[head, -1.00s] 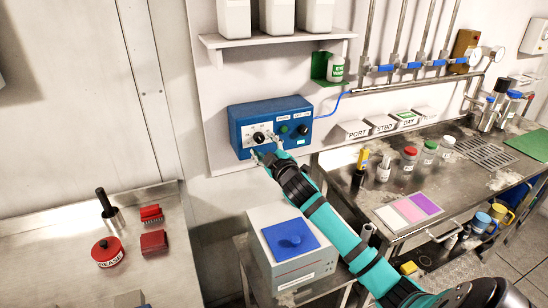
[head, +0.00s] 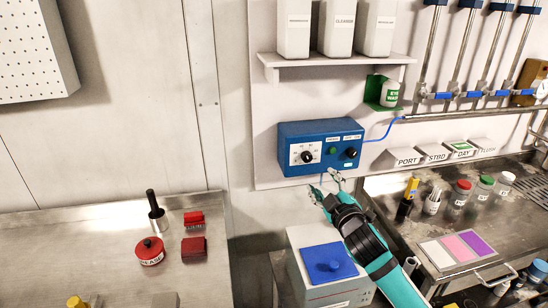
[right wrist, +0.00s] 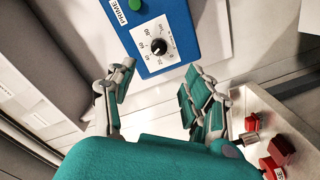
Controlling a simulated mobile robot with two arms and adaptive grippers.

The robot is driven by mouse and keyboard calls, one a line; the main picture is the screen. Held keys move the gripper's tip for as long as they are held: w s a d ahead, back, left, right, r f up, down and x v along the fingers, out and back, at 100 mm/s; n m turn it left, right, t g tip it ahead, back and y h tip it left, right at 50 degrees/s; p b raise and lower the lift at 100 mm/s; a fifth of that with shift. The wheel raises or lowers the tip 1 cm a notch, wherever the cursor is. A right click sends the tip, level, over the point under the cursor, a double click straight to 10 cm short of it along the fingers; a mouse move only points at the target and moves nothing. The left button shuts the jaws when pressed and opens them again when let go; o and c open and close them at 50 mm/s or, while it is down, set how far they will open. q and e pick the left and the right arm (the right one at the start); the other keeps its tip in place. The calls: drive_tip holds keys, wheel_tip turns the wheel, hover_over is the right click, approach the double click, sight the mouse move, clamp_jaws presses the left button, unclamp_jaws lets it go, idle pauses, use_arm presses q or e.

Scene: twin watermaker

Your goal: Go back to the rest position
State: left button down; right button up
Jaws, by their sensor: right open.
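My right gripper (head: 326,185) is open and empty, just below the blue control box (head: 290,133) on the wall. It is apart from the box. In the right wrist view its two fingers (right wrist: 160,105) are spread, with the box's dial (right wrist: 159,47) beyond them. The box carries a white-faced dial knob (head: 307,157), a green button (head: 333,150) and a second black knob (head: 351,153). My teal right arm reaches in from the lower right. My left gripper does not show.
A grey box with a blue lid (head: 328,262) stands below my right gripper. A steel counter (head: 90,260) at left holds a red grease tin (head: 150,251) and red blocks. The right bench holds bottles and a colour card (head: 458,248). A shelf (head: 335,61) hangs above.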

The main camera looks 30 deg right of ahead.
drive_tip(key=s+a+f+m+g, duration=0.2)
drive_tip(key=s+a+f+g, duration=0.3)
drive_tip(key=f, duration=0.5)
drive_tip(key=s+a+f+m+g+y, duration=0.1)
drive_tip(key=s+a+f+g, duration=0.3)
drive_tip(key=s, duration=0.5)
drive_tip(key=s+a+f+m+g+y, duration=0.1)
drive_tip(key=s+a+f+g+y, duration=0.1)
drive_tip(key=s+a+f, duration=0.5)
drive_tip(key=s+a+f+m+g+y, duration=0.1)
drive_tip(key=s+a+f+m+g, duration=0.15)
drive_tip(key=s, duration=0.75)
wheel_tip(320, 180, down, 28)
drive_tip(key=s+n+g, duration=0.1)
drive_tip(key=s+g, duration=0.1)
drive_tip(key=s+d+f+b, duration=0.1)
drive_tip(key=s+d+f, duration=0.1)
drive_tip(key=s+f, duration=1.3)
drive_tip(key=shift+s+g, duration=0.35)
drive_tip(key=shift+s, duration=0.15)
